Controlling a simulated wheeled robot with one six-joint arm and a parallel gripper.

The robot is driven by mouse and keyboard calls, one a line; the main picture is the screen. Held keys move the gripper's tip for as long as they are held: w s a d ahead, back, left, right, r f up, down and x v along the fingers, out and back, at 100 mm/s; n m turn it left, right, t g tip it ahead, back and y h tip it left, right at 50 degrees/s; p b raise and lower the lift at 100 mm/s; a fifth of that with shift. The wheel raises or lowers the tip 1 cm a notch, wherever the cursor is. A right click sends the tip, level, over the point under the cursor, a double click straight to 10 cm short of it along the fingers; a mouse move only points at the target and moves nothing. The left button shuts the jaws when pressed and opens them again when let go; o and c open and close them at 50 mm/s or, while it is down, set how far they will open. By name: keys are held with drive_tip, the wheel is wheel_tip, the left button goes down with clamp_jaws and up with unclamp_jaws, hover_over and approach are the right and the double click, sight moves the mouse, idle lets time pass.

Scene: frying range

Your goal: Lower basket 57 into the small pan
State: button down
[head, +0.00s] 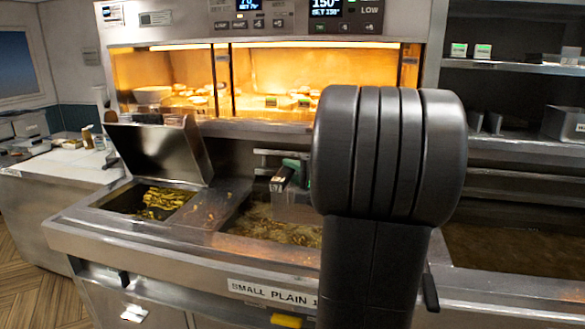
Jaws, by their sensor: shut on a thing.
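Basket 57 (292,208) is a small wire basket with a dark tag reading 57 and a green part at its top. It shows just left of my arm, over the oil of the small pan (240,222). Its right side is hidden behind my arm. I cannot tell whether its bottom touches the oil. The pan's front label reads "SMALL PLAIN 1", partly covered. My gripper is hidden behind the thick dark arm link, which fills the middle right.
A left well (160,203) holds fried pieces under a raised steel lid (160,148). A lit warming cabinet (270,75) stands behind. Another wide pan (510,250) of brown oil lies right of my arm. Shelves (515,68) hang at the right.

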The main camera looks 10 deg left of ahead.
wheel_tip(320, 180, down, 20)
drive_tip(key=b, duration=2)
drive_tip(key=shift+f+b, duration=0.55)
drive_tip(key=shift+b, duration=0.2)
drive_tip(key=c, duration=1.2)
unclamp_jaws()
drive_tip(key=shift+o, duration=0.2)
drive_tip(key=v, duration=1.3)
drive_tip(key=shift+s+d, duration=0.25)
drive_tip(key=shift+d, duration=0.05)
drive_tip(key=x, duration=1.3)
drive_tip(key=shift+w+a, duration=0.3)
drive_tip(key=shift+r, duration=0.1)
